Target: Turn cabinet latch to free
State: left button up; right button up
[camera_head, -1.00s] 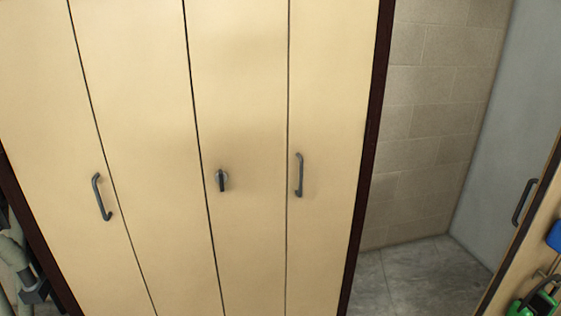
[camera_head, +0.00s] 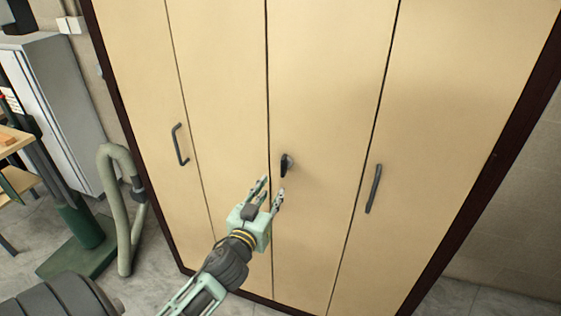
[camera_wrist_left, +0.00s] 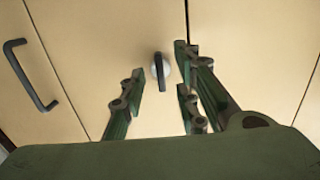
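The cabinet latch (camera_head: 286,164) is a small dark turn knob on a round base, on a tan door panel of the cabinet (camera_head: 320,70). In the left wrist view the latch (camera_wrist_left: 160,68) stands about upright, on a silvery round plate, and lies ahead between the fingers. My left gripper (camera_head: 269,190) is open and empty, just below and left of the latch in the head view, apart from it. Its fingers (camera_wrist_left: 160,85) are spread in the left wrist view. My right gripper is in neither view.
Dark bar handles sit on the door at left (camera_head: 180,145) and the door at right (camera_head: 374,188). A thick grey-green hose (camera_head: 121,215) and a green stand (camera_head: 80,235) are on the floor at left. A grey cabinet (camera_head: 55,105) stands behind.

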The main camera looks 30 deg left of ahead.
aim_at(282, 167)
pick_arm(q)
jog(key=w+r, duration=0.1)
jog(key=w, duration=0.1)
jog(key=w+a+r+p, duration=0.1)
jog(key=w, duration=0.1)
jog(key=w+r, duration=0.1)
jog(key=w, duration=0.2)
jog(key=shift+a+r+p, duration=0.1)
jog(key=shift+a+p, duration=0.1)
jog(key=shift+p, duration=0.2)
jog(key=shift+w+t, duration=0.3)
jog(key=shift+w, duration=0.15)
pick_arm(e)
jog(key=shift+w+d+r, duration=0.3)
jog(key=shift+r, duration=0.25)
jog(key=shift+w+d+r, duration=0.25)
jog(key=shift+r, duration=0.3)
pick_arm(q)
jog(key=shift+a, duration=0.1)
grip_shut()
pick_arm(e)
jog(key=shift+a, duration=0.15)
